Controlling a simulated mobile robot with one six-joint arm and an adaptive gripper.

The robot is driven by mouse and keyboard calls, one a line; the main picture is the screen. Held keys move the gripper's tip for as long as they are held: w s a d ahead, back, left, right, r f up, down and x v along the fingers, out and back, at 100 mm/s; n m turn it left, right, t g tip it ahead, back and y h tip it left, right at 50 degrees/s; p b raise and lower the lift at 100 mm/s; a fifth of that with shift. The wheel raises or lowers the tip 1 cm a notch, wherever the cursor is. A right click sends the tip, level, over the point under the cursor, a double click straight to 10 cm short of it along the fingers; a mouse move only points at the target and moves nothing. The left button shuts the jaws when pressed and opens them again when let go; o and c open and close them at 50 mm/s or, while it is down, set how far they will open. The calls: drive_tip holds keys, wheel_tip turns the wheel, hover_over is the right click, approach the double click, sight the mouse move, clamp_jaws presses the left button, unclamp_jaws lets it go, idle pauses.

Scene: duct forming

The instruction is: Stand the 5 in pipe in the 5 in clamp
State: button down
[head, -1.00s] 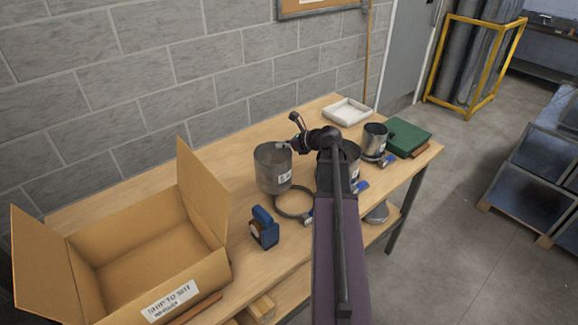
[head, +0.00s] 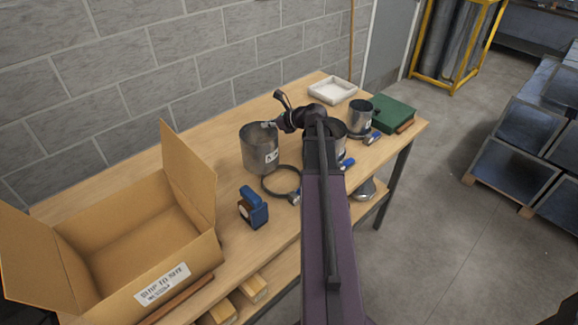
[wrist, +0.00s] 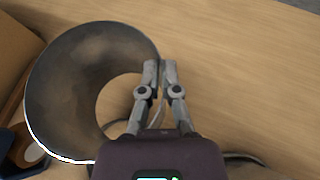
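A grey metal pipe (head: 259,150) with a white label, its print too small to read surely, is upright behind an empty ring clamp (head: 281,182). My gripper (head: 268,125) is at the right rim of this pipe. In the wrist view my gripper (wrist: 160,72) has its fingers closed together on the rim of the pipe (wrist: 75,85). The pipe is beside the clamp, its base partly overlapping the ring in the head view. I cannot tell whether the pipe touches the table. A curved part of a clamp (wrist: 243,157) shows at the bottom in the wrist view.
A blue tape measure (head: 253,207) and an open cardboard box (head: 180,262) are left of the clamp. My arm partly hides another pipe (head: 339,130). A smaller pipe (head: 360,119), green case (head: 393,112) and white tray (head: 331,89) stand farther right on the workbench (head: 215,130).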

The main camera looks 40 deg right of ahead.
wheel_tip(320, 180, up, 15)
drive_tip(key=p, duration=1.5)
drive_tip(key=shift+r, duration=0.2)
drive_tip(key=shift+s, duration=0.1)
